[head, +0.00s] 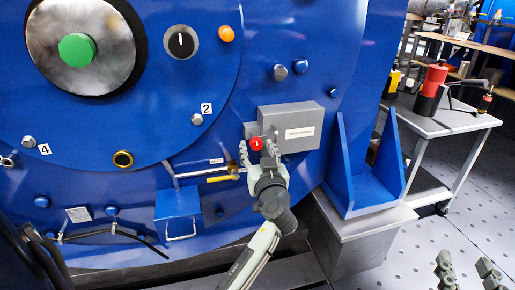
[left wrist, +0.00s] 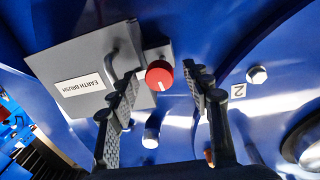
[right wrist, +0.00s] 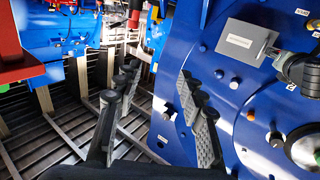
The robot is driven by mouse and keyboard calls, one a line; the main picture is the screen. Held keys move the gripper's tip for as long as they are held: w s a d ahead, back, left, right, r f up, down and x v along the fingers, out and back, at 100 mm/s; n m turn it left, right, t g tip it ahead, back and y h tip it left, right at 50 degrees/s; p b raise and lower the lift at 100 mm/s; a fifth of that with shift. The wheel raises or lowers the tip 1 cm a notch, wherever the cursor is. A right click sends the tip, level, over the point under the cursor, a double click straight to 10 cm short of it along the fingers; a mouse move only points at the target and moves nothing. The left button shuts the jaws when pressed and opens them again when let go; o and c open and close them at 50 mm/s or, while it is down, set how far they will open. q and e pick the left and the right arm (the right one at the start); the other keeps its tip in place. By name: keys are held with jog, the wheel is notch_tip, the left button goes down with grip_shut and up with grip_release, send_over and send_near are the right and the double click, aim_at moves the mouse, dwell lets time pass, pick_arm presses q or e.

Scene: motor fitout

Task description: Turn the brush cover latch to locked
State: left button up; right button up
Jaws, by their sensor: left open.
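The red round latch knob (head: 256,143) sits at the left side of the grey brush cover box (head: 287,114) on the blue motor face. In the left wrist view, the knob (left wrist: 159,76) carries a small pale mark, and the box (left wrist: 73,62) has a label reading EARTH BRUSH. My left gripper (head: 257,152) is open, with one finger on either side of the knob. A gap shows between the knob and each finger. My right gripper (head: 468,272) is at the lower right of the head view. In the right wrist view it (right wrist: 155,84) is open and empty.
A yellow-handled valve (head: 222,178) and a blue box (head: 178,211) lie left of and below my left gripper. A blue bracket (head: 368,170) stands to the right. A grey cart (head: 432,122) with tools stands farther right, beside open floor.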

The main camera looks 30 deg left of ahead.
pick_arm(q)
grip_shut()
jog(key=shift+m, duration=0.7)
grip_release()
pick_arm(e)
jog(key=shift+d+f+g+h, duration=0.15)
jog(key=shift+d+f+g, duration=0.1)
jog(key=shift+f, duration=0.25)
jog(key=shift+d+f+g+h, duration=0.15)
jog(key=shift+d+f+g, duration=0.1)
jog(key=shift+f, duration=0.25)
pick_arm(q)
notch_tip(320, 180, up, 10)
